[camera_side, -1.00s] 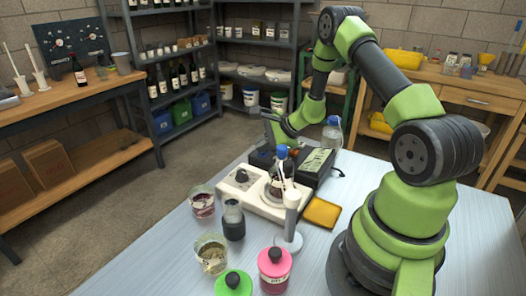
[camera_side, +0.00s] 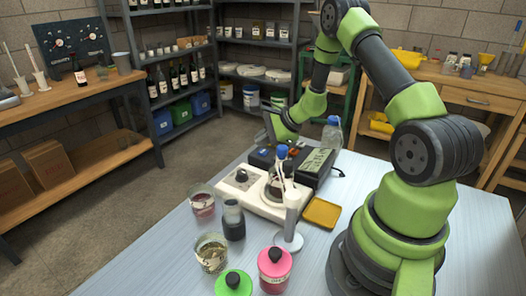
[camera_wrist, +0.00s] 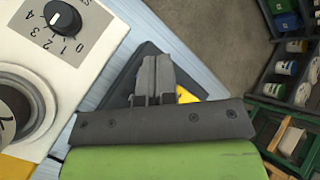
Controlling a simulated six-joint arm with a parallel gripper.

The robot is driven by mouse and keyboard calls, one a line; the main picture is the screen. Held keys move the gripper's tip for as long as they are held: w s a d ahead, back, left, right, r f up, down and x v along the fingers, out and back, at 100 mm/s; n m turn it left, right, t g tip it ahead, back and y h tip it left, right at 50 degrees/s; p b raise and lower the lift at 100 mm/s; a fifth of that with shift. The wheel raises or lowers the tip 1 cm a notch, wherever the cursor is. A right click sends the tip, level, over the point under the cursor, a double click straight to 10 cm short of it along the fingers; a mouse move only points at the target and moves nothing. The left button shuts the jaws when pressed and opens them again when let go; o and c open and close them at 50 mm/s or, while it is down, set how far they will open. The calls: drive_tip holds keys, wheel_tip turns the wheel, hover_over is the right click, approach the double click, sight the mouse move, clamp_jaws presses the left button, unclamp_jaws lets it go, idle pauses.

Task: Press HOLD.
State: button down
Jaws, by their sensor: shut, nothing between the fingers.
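A black box-shaped instrument (camera_side: 318,168) with a pale panel on top stands behind the white hotplate unit (camera_side: 240,184). I cannot read a HOLD label or pick out its key in either view. My fingers and gripper body hide much of what lies below.
The hotplate's numbered knob (camera_wrist: 62,18) is close at the left in the wrist view. A flask on the hotplate, a white stand (camera_side: 290,225), a blue-capped bottle (camera_side: 332,135) and a yellow-topped pad (camera_side: 322,212) crowd the area. Beakers and jars stand in front.

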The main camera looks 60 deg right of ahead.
sight(263, 152)
drive_tip(key=shift+r, duration=2.5)
drive_tip(key=shift+a+r, duration=0.1)
drive_tip(key=shift+r, duration=0.05)
drive_tip(key=s+a+r+n+g+y, duration=0.1)
drive_tip(key=s+a+r+n, duration=0.2)
drive_tip(key=a+r+n, duration=0.4)
drive_tip(key=s+a+r+n+g+y, duration=0.15)
drive_tip(key=a+r+n, duration=0.25)
drive_tip(key=a+r, duration=0.45)
drive_tip(key=s+a+r+n+h, duration=0.1)
drive_tip(key=s+n, duration=0.3)
drive_tip(key=s, duration=0.4)
drive_tip(key=s+a+r+n+h, duration=0.1)
drive_tip(key=s+a+n, duration=0.3)
drive_tip(key=s, duration=0.4)
drive_tip(key=shift+r+n+t, duration=0.35)
drive_tip(key=shift+r+n, duration=0.45)
